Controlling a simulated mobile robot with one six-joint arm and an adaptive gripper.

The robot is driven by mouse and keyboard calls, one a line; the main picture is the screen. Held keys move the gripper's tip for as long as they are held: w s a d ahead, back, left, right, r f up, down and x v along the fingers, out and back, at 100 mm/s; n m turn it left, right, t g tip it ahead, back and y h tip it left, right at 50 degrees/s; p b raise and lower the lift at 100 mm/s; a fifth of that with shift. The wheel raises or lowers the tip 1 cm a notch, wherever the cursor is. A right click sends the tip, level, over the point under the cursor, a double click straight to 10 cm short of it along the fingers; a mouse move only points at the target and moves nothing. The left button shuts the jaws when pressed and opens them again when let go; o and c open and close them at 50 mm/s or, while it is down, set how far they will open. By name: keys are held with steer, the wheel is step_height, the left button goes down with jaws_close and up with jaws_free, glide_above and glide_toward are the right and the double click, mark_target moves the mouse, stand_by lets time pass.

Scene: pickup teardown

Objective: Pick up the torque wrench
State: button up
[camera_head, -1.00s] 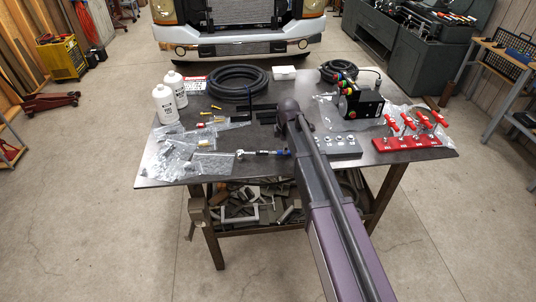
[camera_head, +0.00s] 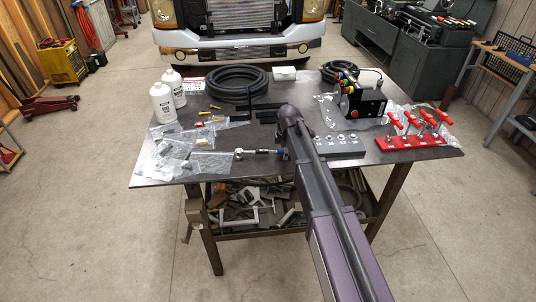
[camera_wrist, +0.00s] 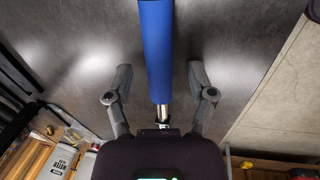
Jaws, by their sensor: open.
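The torque wrench (camera_head: 258,152) lies on the tabletop near its front edge, with a metal shaft and a blue handle. In the wrist view its blue handle (camera_wrist: 157,50) runs down the middle of the picture, with a silver part at its lower end. My gripper (camera_wrist: 160,70) is open, with one finger on each side of the wrench and a visible gap on both sides. In the head view my arm hides most of my gripper and the handle's right end.
The table (camera_head: 230,174) also holds clear bags (camera_head: 165,160) to the left, a black hose coil (camera_head: 238,78) behind, a grey numbered block (camera_head: 340,144) right of my arm, and a red rack (camera_head: 412,141) at far right. White bottles (camera_head: 162,103) stand at the left.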

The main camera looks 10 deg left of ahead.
stand_by(0.4)
jaws_close()
steer(key=shift+r, duration=0.25)
step_height(320, 180, up, 3)
steer(key=p, duration=0.3)
steer(key=s+d+r+p, duration=0.1)
steer(key=s+d+p, duration=0.1)
steer(key=s+d, duration=0.6)
steer(key=s, duration=0.5)
steer(key=shift+s+d+r, duration=0.25)
steer(key=shift+s+r, duration=0.05)
